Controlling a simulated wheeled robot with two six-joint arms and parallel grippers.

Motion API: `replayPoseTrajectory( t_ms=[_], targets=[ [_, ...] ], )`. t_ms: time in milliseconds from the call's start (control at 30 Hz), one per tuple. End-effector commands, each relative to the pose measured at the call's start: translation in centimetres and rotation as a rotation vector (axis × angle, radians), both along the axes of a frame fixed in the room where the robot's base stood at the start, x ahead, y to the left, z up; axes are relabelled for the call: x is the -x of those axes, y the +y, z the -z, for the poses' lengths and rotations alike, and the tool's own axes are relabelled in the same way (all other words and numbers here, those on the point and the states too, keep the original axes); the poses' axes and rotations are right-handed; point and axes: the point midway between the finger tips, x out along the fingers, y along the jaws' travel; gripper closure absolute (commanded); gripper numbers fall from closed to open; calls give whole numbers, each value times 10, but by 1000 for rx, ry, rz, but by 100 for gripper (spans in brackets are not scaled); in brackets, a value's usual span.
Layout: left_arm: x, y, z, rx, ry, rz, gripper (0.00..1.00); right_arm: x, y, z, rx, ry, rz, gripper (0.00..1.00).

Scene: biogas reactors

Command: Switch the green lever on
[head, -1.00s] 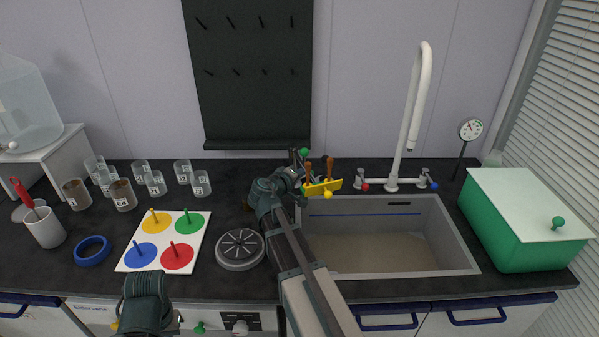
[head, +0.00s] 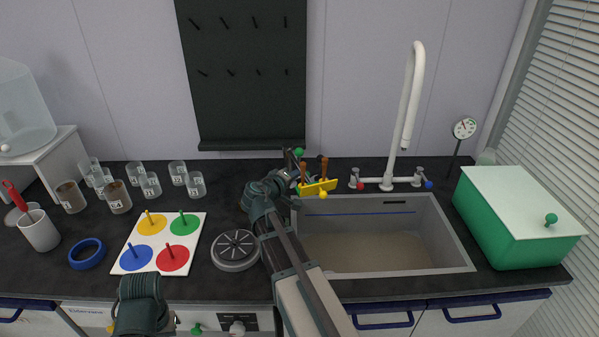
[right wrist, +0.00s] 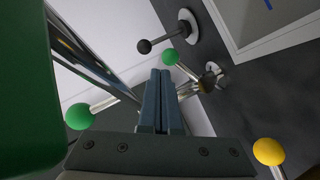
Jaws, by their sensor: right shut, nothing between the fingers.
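A green ball-ended lever (head: 299,152) stands at the back of the counter, left of the tap. In the right wrist view, a green ball (right wrist: 170,56) on a thin metal stem joins a brass-coloured fitting. My right gripper (right wrist: 160,74) is shut and empty, its fingertips just below that ball in the picture; I cannot tell whether they touch. In the head view my right gripper (head: 285,178) is beside the lever, partly hiding its base. Another green ball (right wrist: 79,117) on a metal stem is left of the fingers. My left gripper does not show; only dark arm parts do.
A yellow ball (right wrist: 268,151) and a black knob (right wrist: 144,46) are near the fingers. The sink (head: 455,245), tap (head: 411,100) and green box (head: 500,225) lie to the right.

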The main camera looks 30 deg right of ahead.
Motion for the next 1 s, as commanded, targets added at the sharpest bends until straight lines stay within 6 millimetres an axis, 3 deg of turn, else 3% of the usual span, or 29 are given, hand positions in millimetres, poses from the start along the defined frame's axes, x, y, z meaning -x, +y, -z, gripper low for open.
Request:
replayPoseTrajectory(
  t_ms=[300, 500, 867, 1000],
  targets=[
    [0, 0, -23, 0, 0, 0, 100, 35, 59, -23, 0, 0, -3, 100],
    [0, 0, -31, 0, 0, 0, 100, 48, 87, -31, 0, 0, -2, 100],
    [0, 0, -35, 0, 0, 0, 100, 56, 101, -35, 0, -1, 2, 100],
    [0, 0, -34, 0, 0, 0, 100, 44, 104, -34, 2, 3, 6, 100]
  ],
)
